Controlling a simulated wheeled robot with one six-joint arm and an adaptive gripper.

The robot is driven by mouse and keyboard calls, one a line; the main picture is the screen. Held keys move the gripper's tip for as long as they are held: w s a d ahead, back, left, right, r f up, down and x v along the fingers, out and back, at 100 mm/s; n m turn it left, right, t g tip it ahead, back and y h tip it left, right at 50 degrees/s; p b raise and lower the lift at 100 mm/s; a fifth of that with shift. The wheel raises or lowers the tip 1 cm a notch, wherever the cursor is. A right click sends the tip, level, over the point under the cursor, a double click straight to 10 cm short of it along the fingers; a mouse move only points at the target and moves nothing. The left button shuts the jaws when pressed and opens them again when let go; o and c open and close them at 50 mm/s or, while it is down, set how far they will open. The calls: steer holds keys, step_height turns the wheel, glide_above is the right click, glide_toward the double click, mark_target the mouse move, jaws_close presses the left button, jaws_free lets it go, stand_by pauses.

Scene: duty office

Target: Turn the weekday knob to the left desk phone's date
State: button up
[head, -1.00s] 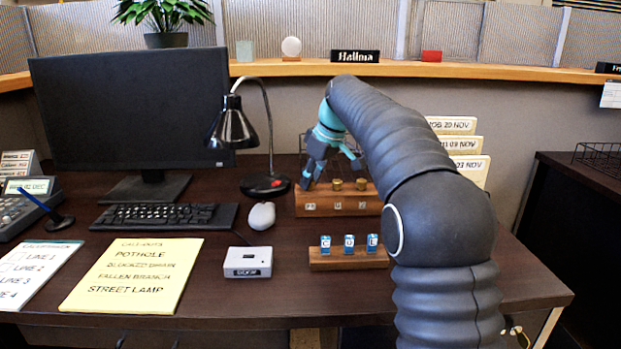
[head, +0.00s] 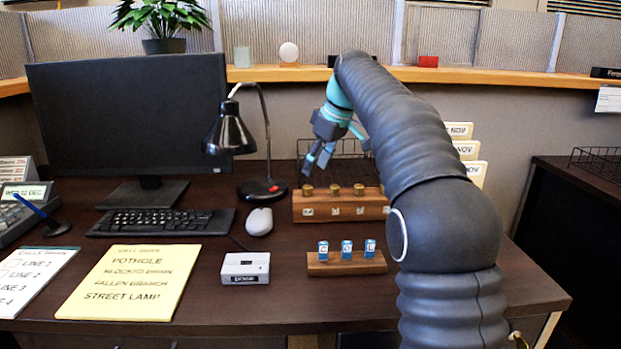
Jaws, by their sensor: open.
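A wooden block (head: 345,208) carries a row of brass knobs, the leftmost (head: 308,189) at the block's left end. Small pale labels sit on its front, too small to read. Which knob is the weekday one I cannot tell. The left desk phone (head: 25,200) is partly cut off at the left edge. Its lit display (head: 25,192) seems to read WED and DEC, with the number between unclear. My gripper (head: 316,167) is open and empty, pointing down just above and behind the leftmost knob, apart from it.
A black lamp (head: 229,135) stands left of the block. A smaller wooden stand (head: 346,265) with three blue pieces is in front. A wire basket (head: 342,165) and cards (head: 467,150) stand behind. A grey box (head: 245,266) and yellow sheet (head: 130,282) lie at front left.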

steer(key=v, duration=0.5)
steer(key=shift+d+r, duration=0.1)
steer(key=shift+r, duration=0.2)
steer(key=shift+s, duration=0.1)
steer(key=s+d+f+m+h, duration=0.1)
steer(key=s+d+f+m, duration=0.1)
steer(key=s, duration=0.7)
steer(key=s+d+f+m+t+h, duration=0.1)
steer(key=s+d+f+m, duration=0.1)
steer(key=s+f, duration=0.3)
steer(key=s+d+f+m+t, duration=0.1)
steer(key=s+d+f+m, duration=0.2)
steer(key=s, duration=1.1)
steer(key=shift+f+m+h, duration=0.4)
steer(key=shift+f+m, duration=0.1)
steer(key=shift+m, duration=0.1)
steer(key=s+d+f+m, duration=0.1)
steer(key=s+f+m, duration=0.1)
steer(key=s+f, duration=0.7)
step_height(320, 180, down, 2)
steer(key=shift+s+d+f+t+h, duration=0.15)
steer(key=shift+s+d+t+h, duration=0.15)
steer(key=shift+s+t+h, duration=0.1)
